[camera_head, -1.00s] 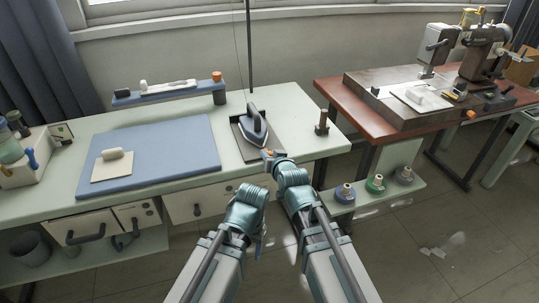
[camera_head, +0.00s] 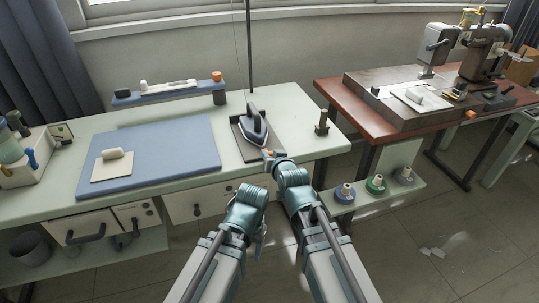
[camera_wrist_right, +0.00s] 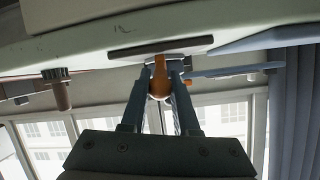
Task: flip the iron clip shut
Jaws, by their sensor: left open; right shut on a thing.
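The iron (camera_head: 254,128) stands in a dark tray (camera_head: 245,149) near the front right of the pale green table. A small orange clip (camera_head: 268,153) shows at the tray's front edge. My right gripper (camera_head: 272,160) is at that clip. In the right wrist view, my right gripper (camera_wrist_right: 160,92) is shut on the orange clip (camera_wrist_right: 160,70), which sticks out from the dark tray edge (camera_wrist_right: 160,47). Whether the clip touches the iron cannot be seen. My left gripper (camera_head: 261,238) is open and empty, low in front of the table, and partly hidden by its arm.
A blue pad (camera_head: 160,150) with a cream block lies left of the tray. A wooden post (camera_head: 322,122) stands to its right. Thread spools (camera_head: 375,184) sit on a low shelf at right. A brown table (camera_head: 390,125) with a machine stands beyond.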

